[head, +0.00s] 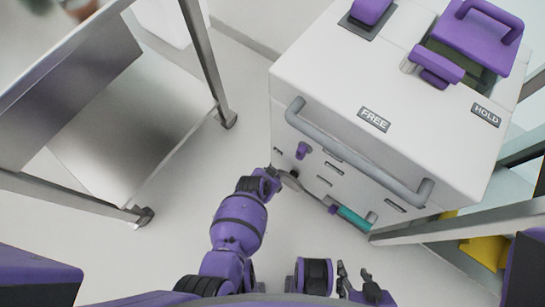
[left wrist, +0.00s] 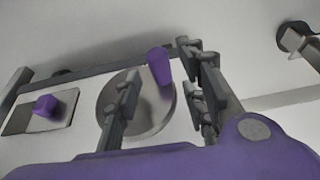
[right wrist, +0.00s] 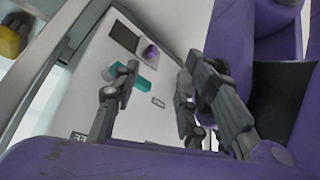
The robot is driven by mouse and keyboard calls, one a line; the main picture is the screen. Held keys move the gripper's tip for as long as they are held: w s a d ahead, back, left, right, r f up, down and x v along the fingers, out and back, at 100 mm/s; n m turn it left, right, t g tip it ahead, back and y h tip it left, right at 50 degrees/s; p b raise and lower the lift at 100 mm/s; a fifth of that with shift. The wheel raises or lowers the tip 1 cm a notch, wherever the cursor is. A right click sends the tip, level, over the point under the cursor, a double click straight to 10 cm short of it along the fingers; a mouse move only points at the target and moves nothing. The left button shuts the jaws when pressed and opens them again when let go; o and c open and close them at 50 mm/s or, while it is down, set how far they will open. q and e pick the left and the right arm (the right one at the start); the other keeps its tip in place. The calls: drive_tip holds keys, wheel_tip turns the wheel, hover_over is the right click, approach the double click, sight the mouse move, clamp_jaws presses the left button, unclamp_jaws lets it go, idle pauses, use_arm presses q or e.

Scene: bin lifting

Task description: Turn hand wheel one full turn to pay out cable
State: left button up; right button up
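The hand wheel (left wrist: 136,103) is a grey disc with a purple knob (left wrist: 160,66) near its rim, on a white cabinet (head: 345,60). In the head view the wheel (head: 302,186) is seen nearly edge-on at the cabinet's front. My left gripper (left wrist: 159,68) is open, its fingers on either side of the knob in the left wrist view; I cannot tell if they touch it. In the head view its hand is by the wheel. My right gripper (head: 360,289) is open and empty, away from the cabinet; it also shows in the right wrist view (right wrist: 157,78).
A grey bar handle (head: 350,152) crosses the cabinet front, with a teal grip (head: 354,218) below. Labels FREE (head: 374,119) and HOLD (head: 486,114) are on top. A metal cart (head: 130,115) stands left, frame posts (head: 455,222) at right. Floor between cart and cabinet is clear.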

use_arm(q)
drive_tip(key=shift+w+d+f, duration=0.15)
drive_tip(key=shift+f, duration=0.5)
drive_tip(key=shift+w+f+b, duration=0.1)
drive_tip(key=shift+f+b, duration=0.15)
drive_tip(key=shift+b, duration=0.1)
drive_tip(key=shift+f, duration=0.1)
drive_tip(key=shift+w, duration=0.1)
drive_tip(key=c, duration=0.9)
clamp_jaws()
use_arm(e)
drive_tip(key=shift+w+a+f, duration=0.2)
drive_tip(key=shift+w+f, duration=0.3)
drive_tip(key=shift+w, duration=0.05)
use_arm(q)
drive_tip(key=shift+d, duration=0.1)
use_arm(e)
drive_tip(key=shift+w+r, duration=0.1)
drive_tip(key=shift+w, duration=0.1)
use_arm(q)
drive_tip(key=shift+f+g+h+b, duration=0.25)
drive_tip(key=shift+g+h+b, duration=0.05)
drive_tip(key=shift+h, duration=0.1)
use_arm(e)
drive_tip(key=shift+s+f, duration=0.1)
drive_tip(key=shift+f, duration=0.15)
